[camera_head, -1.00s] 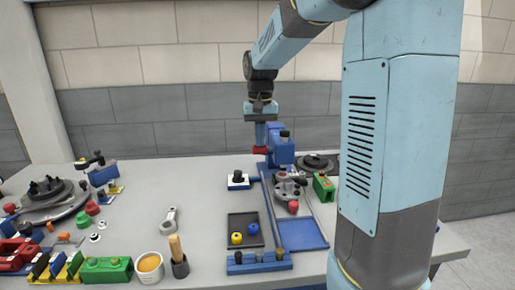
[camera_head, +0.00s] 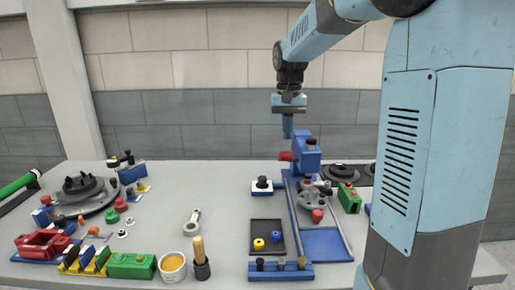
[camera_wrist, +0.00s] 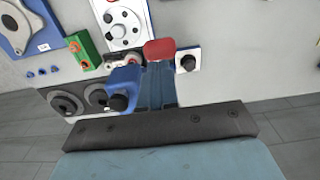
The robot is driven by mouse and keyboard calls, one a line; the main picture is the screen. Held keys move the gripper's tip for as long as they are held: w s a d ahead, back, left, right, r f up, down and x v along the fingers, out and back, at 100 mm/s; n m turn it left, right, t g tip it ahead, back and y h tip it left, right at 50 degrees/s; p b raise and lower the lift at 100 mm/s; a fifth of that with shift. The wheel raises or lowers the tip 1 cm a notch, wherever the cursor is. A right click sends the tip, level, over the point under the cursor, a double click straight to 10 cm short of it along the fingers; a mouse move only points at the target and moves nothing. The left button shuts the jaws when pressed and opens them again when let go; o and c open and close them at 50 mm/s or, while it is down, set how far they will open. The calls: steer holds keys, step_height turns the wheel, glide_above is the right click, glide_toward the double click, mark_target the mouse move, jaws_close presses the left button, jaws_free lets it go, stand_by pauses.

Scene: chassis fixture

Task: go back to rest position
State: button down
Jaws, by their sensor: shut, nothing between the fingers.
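My gripper (camera_head: 287,136) points down over the back of the table, with its blue fingers together and empty. It is a little above the red part (camera_head: 286,156) on the side of the blue fixture (camera_head: 306,155), apart from it in the head view. In the wrist view my gripper's blue fingers (camera_wrist: 157,88) point at the table, with the red part (camera_wrist: 159,49) seen past their tips. The blue fixture also shows beside the fingers in the wrist view (camera_wrist: 123,85).
The air around my gripper is free, with a wall behind.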

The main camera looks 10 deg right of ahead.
steer(key=s+n+t, duration=0.2)
steer(key=s+t, duration=0.3)
steer(key=s, duration=2.2)
steer(key=shift+a+f+t, duration=0.15)
steer(key=shift+f+t, duration=0.1)
steer(key=shift+t, duration=0.05)
